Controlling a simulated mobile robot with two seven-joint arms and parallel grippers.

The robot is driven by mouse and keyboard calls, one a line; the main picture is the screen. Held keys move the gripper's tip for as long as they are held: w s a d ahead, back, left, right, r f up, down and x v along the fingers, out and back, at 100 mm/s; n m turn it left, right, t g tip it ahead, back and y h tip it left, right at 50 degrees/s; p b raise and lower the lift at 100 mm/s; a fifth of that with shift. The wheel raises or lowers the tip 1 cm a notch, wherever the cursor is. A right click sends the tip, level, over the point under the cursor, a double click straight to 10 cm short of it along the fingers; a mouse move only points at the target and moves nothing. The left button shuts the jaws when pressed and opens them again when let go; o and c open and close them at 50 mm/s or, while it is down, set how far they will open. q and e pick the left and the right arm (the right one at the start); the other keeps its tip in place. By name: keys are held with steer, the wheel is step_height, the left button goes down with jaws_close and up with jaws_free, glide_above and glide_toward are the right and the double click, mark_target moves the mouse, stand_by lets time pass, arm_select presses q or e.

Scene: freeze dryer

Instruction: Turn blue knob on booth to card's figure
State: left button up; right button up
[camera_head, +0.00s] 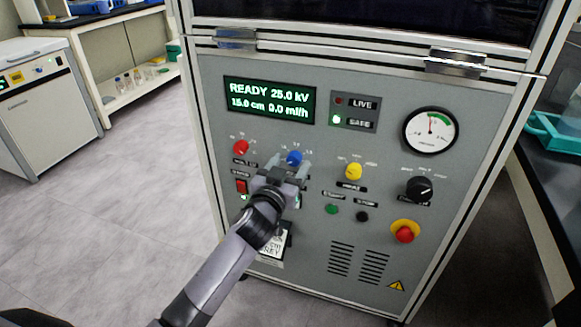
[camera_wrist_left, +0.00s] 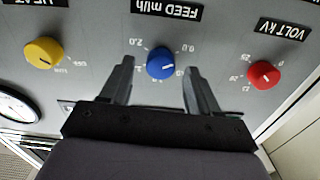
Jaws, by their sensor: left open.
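The blue knob (camera_head: 294,158) is on the booth's grey front panel (camera_head: 385,75), below the display. In the left wrist view the fingers of the gripper (camera_wrist_left: 160,75) show either side of the knob, with gaps. The display (camera_head: 270,100) reads "READY 25.0 kV, 15.0 cm 0.0 ml/h".
A red knob (camera_head: 241,147) and a yellow knob (camera_head: 354,171) flank the blue one. A red rocker switch (camera_head: 241,186), black knob (camera_head: 419,189), red emergency button (camera_head: 404,233) and gauge (camera_head: 431,131) are also on the panel. Open floor (camera_head: 110,225) lies left.

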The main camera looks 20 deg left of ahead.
arm_select(q)
steer(key=shift+w, duration=0.45)
arm_select(e)
steer(key=shift+w+a+r, duration=0.1)
steer(key=shift+w+r, duration=0.05)
steer(key=shift+r, duration=0.15)
arm_select(q)
steer(key=c, duration=1)
steer(key=shift+c, duration=0.2)
arm_select(e)
steer(key=shift+f, duration=0.1)
